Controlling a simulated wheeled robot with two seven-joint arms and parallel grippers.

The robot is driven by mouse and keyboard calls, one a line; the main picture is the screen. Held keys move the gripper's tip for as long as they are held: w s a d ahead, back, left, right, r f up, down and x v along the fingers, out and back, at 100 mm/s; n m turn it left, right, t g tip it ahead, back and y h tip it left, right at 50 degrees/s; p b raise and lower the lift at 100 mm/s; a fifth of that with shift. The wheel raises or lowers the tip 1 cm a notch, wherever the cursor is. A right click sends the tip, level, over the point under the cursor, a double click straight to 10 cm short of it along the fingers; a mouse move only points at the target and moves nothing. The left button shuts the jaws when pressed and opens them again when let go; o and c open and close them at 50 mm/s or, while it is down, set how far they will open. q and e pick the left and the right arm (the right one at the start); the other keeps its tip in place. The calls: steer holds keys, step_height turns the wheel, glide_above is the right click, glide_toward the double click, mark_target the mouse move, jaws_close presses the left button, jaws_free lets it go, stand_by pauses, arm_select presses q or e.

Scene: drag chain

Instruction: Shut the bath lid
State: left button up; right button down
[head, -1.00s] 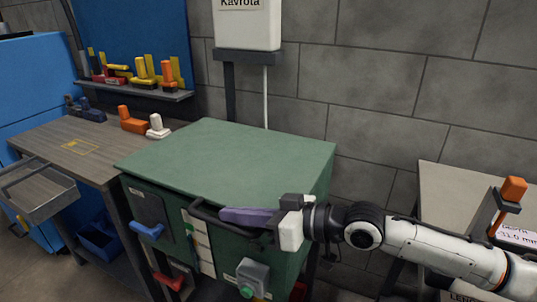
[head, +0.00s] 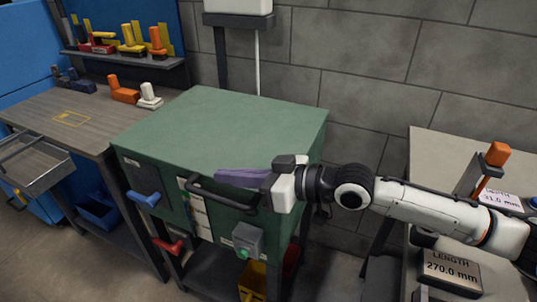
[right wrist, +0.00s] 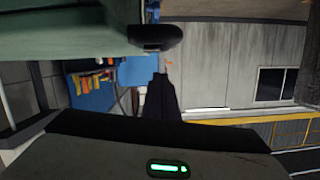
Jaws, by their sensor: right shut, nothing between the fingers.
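The bath is a green cabinet-like box (head: 160,181) with a flat green lid (head: 225,125) on top. The lid lies down over the box, and I see no clear gap under its front edge. A black bar handle (head: 228,204) sticks out at the front. My right gripper (head: 222,177), with purple fingers, is shut and empty at the lid's front edge, just above the handle. In the right wrist view its dark fingers (right wrist: 162,100) point toward a dark rounded bar end. Whether they touch anything is unclear. My left gripper is out of view.
A wooden bench (head: 60,125) with a wire tray (head: 35,172) stands at the left. A grey table (head: 460,160) with a length display (head: 450,271) stands at the right. A block wall (head: 360,60) closes the back. A grey box with a green button (head: 243,243) sticks out below the handle.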

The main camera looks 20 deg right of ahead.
steer(key=b+v, duration=0.3)
steer(key=v, duration=0.7)
steer(key=shift+r+b, duration=0.3)
steer(key=shift+b, duration=0.05)
